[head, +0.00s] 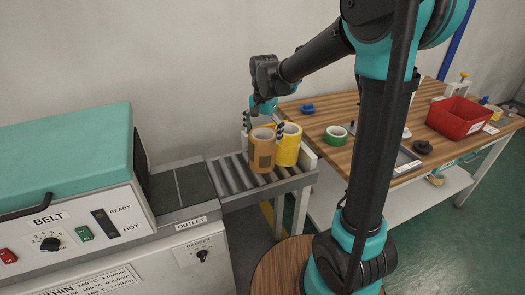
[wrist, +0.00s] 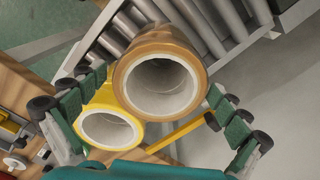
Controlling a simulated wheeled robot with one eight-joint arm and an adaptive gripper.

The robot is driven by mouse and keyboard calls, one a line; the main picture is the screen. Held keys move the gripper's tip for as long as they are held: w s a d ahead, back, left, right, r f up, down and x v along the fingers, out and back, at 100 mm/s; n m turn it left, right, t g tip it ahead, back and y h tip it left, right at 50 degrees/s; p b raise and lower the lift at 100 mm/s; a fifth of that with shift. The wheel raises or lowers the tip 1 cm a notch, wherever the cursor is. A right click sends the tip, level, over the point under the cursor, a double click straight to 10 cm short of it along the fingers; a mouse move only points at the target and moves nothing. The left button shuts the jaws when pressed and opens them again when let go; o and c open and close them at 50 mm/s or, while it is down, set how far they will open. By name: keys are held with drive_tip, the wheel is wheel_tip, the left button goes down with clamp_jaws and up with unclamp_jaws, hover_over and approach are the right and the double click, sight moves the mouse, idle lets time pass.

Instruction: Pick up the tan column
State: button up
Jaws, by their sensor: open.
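The tan column (head: 262,152), a short upright stack of brown tape with a dark label, stands on the roller conveyor. In the wrist view I look down on its tan ring (wrist: 130,62) and hollow white core. My gripper (head: 262,112) is open above and just behind the column. In the wrist view its green-padded fingers (wrist: 152,92) spread to either side, with the column between their tips. A yellow column (head: 288,148) stands close beside the tan one, to its right in the head view. The yellow column (wrist: 92,112) also shows near the left finger in the wrist view.
The roller conveyor (head: 230,178) leads from the teal-topped belt machine (head: 75,150), with a pale end stop at right. A wooden bench (head: 320,118) behind holds a green roll (head: 336,133), a blue piece (head: 307,107) and a red bin (head: 459,117).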

drive_tip(key=f, duration=0.7)
drive_tip(key=shift+w+f, duration=0.3)
drive_tip(key=shift+c, duration=0.5)
drive_tip(key=c, duration=1.2)
